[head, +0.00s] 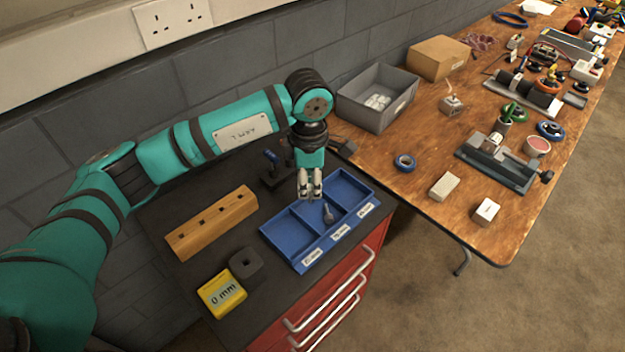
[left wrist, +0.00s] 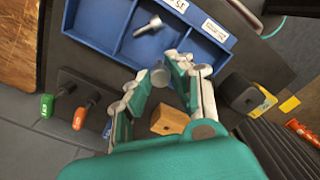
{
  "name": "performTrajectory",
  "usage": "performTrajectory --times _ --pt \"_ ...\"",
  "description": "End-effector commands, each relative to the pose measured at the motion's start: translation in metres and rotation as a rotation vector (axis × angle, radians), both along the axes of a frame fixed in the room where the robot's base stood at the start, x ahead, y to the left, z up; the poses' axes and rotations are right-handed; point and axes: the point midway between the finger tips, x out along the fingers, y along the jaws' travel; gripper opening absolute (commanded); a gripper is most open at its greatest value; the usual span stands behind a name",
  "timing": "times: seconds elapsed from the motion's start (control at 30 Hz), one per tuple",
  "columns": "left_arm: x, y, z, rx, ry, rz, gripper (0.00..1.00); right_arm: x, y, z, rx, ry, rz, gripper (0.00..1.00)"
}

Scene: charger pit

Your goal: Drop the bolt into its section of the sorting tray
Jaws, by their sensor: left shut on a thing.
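The blue sorting tray (head: 306,264) has three sections, with white labels along its front edge; it also shows in the left wrist view (left wrist: 110,51). A grey bolt (head: 328,214) lies in the middle section, and shows in the left wrist view (left wrist: 148,26). My left gripper (head: 311,194) points down over the tray's back edge. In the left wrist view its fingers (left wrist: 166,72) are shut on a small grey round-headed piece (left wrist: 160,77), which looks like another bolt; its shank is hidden. The labels are too small to read surely. My right gripper is not in view.
A wooden block with holes (head: 212,222), a dark block (head: 245,264) and a yellow gauge (head: 221,294) stand left of the tray. A tool stand (head: 272,176) is behind it. A cluttered wooden bench (head: 420,215) is to the right, with a grey bin (head: 362,110).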

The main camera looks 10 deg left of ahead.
Motion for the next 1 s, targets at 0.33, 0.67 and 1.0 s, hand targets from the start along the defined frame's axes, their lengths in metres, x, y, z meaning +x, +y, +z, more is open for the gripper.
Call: performTrajectory --times 0.33,0.67,1.0 --pt "0.005 -0.004 -0.014 0.003 0.005 0.103 0.0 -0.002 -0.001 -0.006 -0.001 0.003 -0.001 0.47" --pt "0.005 -0.004 -0.052 0.001 0.005 0.1 0.0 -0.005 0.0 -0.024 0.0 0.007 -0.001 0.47" --pt "0.005 -0.004 -0.061 0.002 0.003 0.1 0.0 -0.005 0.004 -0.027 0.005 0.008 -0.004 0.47"
